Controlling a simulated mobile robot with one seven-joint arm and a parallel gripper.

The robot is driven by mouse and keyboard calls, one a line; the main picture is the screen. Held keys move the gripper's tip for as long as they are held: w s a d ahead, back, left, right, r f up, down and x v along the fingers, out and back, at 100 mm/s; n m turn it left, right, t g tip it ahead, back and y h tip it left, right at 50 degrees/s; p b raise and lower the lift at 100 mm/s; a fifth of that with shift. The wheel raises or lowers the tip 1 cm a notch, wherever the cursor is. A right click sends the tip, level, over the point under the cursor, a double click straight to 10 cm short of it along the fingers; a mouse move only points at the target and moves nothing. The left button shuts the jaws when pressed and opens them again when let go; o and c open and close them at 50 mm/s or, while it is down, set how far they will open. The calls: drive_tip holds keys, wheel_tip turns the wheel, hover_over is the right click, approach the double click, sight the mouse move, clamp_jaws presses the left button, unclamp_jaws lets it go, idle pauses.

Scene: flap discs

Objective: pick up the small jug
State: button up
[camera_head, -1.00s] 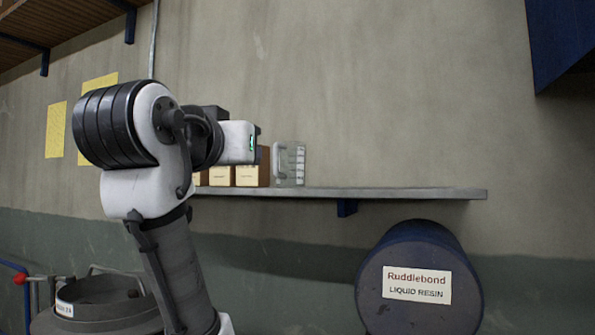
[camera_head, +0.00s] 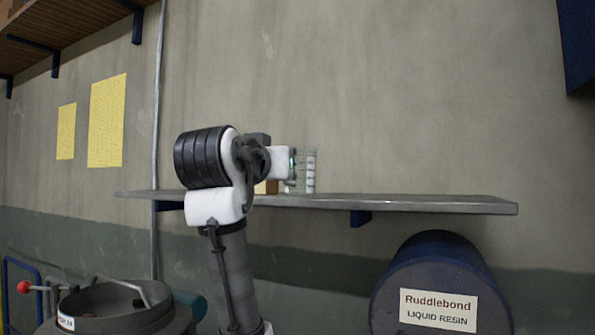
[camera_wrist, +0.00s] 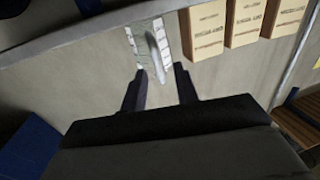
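The small jug (camera_head: 309,171) is clear with pale measuring marks and stands upright on the wall shelf. In the wrist view the jug (camera_wrist: 143,42) lies just beyond the fingertips, its light handle facing me. My gripper (camera_wrist: 161,71) is open and empty, its two dark fingers apart, with the jug ahead of the gap. In the head view my gripper (camera_head: 292,166) is at the jug's left side, and the fingers are hard to make out there. I cannot tell whether they touch the jug.
Several labelled brown boxes (camera_wrist: 203,32) stand in a row beside the jug; my arm mostly hides them in the head view. The shelf (camera_head: 420,203) is bare right of the jug. A blue resin drum (camera_head: 440,265) is below. The wall rises behind.

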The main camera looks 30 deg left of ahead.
drive_tip(key=p+x, duration=0.1)
drive_tip(key=x, duration=0.3)
drive_tip(key=shift+w, duration=0.3)
drive_tip(key=shift+c, duration=0.3)
drive_tip(key=shift+r, duration=0.1)
clamp_jaws()
